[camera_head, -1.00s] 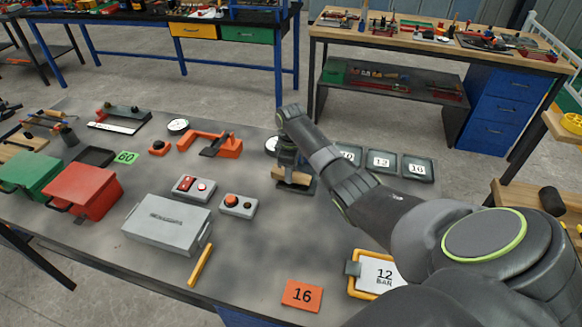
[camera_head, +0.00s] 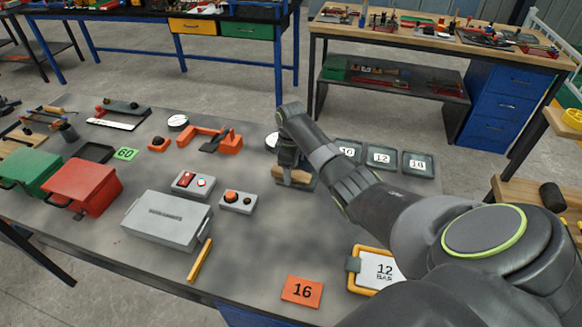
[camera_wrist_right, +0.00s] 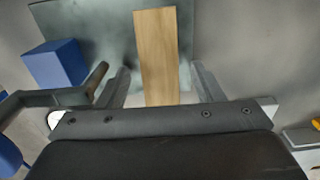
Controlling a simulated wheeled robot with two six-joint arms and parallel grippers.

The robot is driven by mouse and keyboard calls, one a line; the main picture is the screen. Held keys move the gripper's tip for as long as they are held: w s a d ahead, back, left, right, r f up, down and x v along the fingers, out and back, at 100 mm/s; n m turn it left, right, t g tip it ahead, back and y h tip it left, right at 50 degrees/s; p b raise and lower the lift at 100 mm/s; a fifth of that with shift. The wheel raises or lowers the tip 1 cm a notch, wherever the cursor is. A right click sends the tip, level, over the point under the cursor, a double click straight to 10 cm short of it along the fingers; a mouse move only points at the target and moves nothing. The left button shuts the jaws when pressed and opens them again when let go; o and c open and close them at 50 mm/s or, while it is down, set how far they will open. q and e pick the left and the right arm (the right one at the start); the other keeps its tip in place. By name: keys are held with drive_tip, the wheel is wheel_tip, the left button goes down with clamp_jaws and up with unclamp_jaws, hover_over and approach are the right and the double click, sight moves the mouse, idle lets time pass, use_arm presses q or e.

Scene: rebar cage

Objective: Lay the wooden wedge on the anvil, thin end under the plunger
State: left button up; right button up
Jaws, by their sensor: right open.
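The wooden wedge (camera_wrist_right: 157,55) lies between the two spread fingers of my right gripper (camera_wrist_right: 160,87) in the right wrist view. It rests on a dark plate (camera_wrist_right: 108,32), and its near end is hidden by the gripper body. In the head view, the wedge (camera_head: 294,175) shows as a small pale wooden piece just under my right gripper (camera_head: 289,160). The gripper is open, with gaps visible beside the wedge. I cannot make out for certain which thing is the anvil or the plunger. My left gripper is not in view.
A blue block (camera_wrist_right: 57,63) and a brown-tipped grey bar (camera_wrist_right: 94,82) stand left of the fingers. An orange fixture (camera_head: 225,146), a button box (camera_head: 238,201) and a grey case (camera_head: 166,220) are to the left. Numbered trays (camera_head: 381,157) lie right.

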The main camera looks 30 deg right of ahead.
drive_tip(key=shift+r, duration=0.15)
wheel_tip(320, 180, up, 23)
drive_tip(key=p, duration=1.1)
idle(0.5)
